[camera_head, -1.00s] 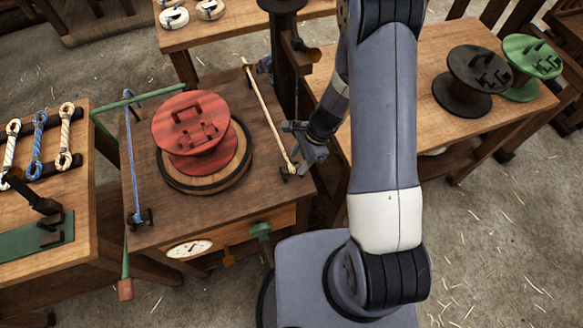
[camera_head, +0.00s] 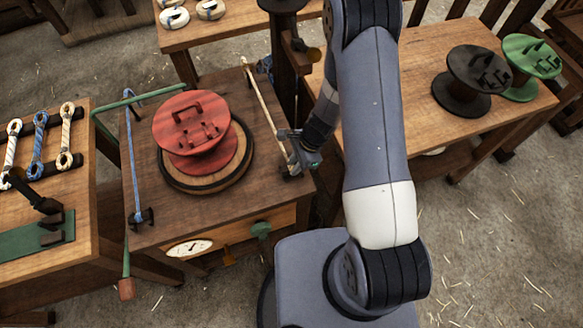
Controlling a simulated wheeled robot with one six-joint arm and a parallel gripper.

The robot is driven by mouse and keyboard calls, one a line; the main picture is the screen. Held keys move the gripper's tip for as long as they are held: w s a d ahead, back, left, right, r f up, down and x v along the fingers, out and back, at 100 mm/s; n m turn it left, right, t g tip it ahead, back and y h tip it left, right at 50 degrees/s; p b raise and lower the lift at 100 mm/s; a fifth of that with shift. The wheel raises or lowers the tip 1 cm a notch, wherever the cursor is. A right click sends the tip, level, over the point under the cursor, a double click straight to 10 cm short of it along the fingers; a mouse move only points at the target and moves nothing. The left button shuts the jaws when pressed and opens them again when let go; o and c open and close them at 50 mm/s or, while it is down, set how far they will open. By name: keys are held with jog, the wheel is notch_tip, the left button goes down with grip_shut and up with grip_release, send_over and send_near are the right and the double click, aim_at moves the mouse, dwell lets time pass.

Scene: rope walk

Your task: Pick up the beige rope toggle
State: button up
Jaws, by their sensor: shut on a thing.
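The beige rope toggle (camera_head: 263,103) is a long, thin, pale length along the right side of the dark wooden table, right of the red spool. Its far end is near a small dark hook at the back. Its near end is by a dark holder at the table's front right. My gripper (camera_head: 292,146) has come in from the right and is shut on the toggle near that front end. The fingers are small and partly hide the near end. I cannot tell whether the toggle is lifted clear of its holders.
The red spool (camera_head: 192,122) stands on a round wooden turntable (camera_head: 231,175) left of my gripper. A blue rope (camera_head: 133,160) runs along the table's left side. A dark post (camera_head: 284,60) rises behind. Black (camera_head: 470,80) and green (camera_head: 530,58) spools stand on the right bench.

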grip_shut()
jog(key=shift+r, duration=0.15)
